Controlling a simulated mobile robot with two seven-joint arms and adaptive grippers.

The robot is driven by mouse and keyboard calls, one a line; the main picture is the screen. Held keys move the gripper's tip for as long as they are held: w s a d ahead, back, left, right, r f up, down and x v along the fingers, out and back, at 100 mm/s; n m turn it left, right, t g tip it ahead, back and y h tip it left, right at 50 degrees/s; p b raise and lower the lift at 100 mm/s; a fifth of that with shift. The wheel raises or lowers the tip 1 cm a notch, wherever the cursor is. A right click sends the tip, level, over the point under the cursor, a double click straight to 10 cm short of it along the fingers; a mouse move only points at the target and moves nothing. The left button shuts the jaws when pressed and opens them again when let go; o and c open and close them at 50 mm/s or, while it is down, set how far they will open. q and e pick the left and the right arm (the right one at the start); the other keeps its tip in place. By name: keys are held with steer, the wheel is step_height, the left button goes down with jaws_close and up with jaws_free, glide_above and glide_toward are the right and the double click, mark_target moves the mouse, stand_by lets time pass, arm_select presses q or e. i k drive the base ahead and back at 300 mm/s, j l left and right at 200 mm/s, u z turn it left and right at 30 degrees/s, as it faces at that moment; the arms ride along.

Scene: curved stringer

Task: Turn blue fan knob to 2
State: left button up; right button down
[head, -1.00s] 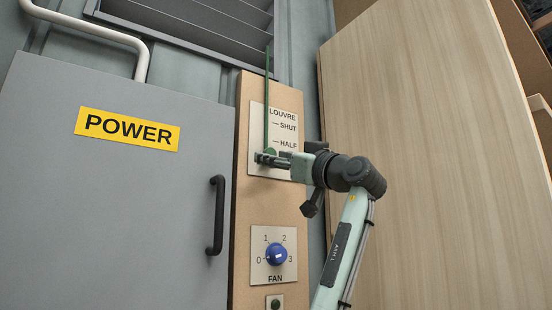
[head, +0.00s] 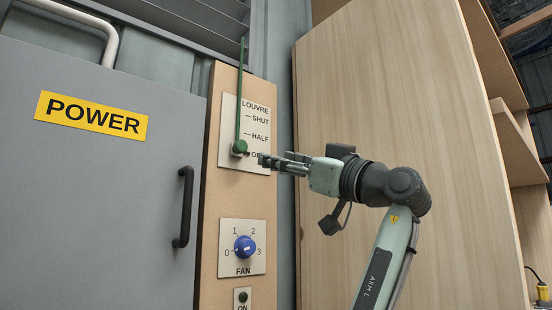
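The blue fan knob (head: 245,247) sits on a pale plate marked 0, 1, 2, 3 and FAN, low on the wooden panel. It has a small white mark on its face; which number it points to is too small to tell. My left gripper (head: 264,162), on the arm labelled ARM L, is above and right of the knob, well apart from it. Its fingers point left at the louvre plate and hold nothing that I can see. Their gap is seen edge-on, so I cannot tell how wide they are. My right gripper is out of view.
A green louvre knob with rod (head: 239,148) stands just left of my fingertips, at the lowest, partly hidden label. A grey POWER door with black handle (head: 184,207) is left. A wooden cabinet (head: 390,100) stands right.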

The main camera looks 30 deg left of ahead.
mark_target(244, 247)
steer(key=k+l, duration=0.3)
steer(key=k, duration=0.15)
steer(key=k+l, duration=0.3)
steer(key=k, duration=0.15)
